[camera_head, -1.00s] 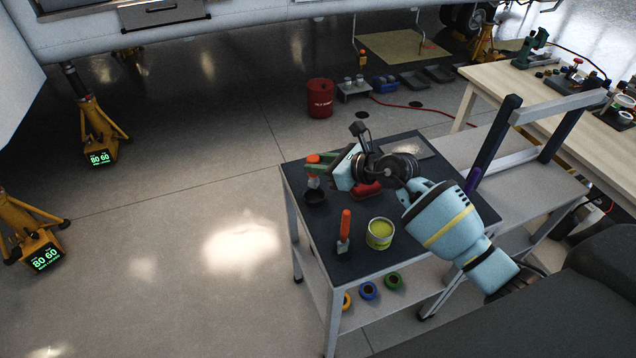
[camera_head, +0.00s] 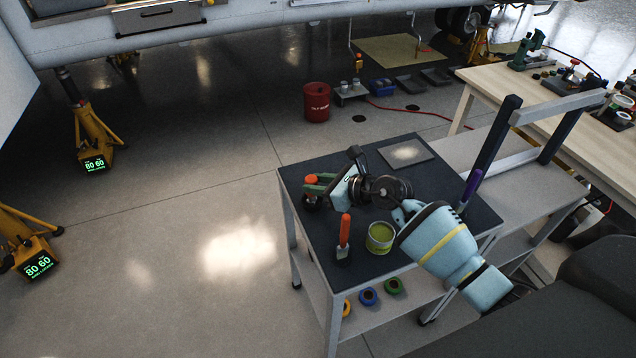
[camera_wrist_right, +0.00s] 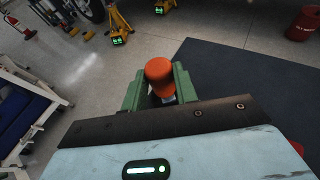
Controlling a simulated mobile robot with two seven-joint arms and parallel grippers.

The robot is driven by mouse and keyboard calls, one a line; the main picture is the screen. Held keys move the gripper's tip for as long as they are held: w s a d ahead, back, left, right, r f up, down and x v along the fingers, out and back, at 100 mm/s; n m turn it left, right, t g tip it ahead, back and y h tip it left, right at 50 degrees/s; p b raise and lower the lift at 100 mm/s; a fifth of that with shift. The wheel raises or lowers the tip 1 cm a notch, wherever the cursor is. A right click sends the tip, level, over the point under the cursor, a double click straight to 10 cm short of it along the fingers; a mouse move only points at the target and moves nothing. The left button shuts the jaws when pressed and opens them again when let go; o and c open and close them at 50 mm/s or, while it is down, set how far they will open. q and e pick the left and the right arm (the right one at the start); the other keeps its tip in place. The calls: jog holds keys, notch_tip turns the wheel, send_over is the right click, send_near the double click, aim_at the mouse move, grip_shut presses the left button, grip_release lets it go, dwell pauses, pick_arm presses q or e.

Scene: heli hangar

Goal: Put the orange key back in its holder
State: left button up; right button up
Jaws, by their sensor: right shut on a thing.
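My right gripper (camera_head: 313,187) is over the far left corner of the dark-topped cart (camera_head: 420,190). Its green fingers are shut on an orange-topped piece, which I take for the orange key (camera_head: 311,180). In the wrist view the orange rounded top (camera_wrist_right: 159,72) sits between the fingers, with a pale part below it. A dark round thing (camera_head: 311,203), perhaps the holder, lies directly under the gripper and is partly hidden. I cannot tell whether the key touches it. My left gripper is not in view.
An orange-handled tool (camera_head: 345,232) stands nearer on the cart, beside an open yellow-green can (camera_head: 380,237). A grey plate (camera_head: 405,153) lies at the back. A purple-handled thing (camera_head: 470,187) is at the right. Coloured rolls (camera_head: 368,296) lie on the lower shelf.

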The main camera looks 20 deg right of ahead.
jog(key=o, duration=1)
jog(key=shift+r, duration=0.15)
jog(key=p+v, duration=0.1)
jog(key=v, duration=1.1)
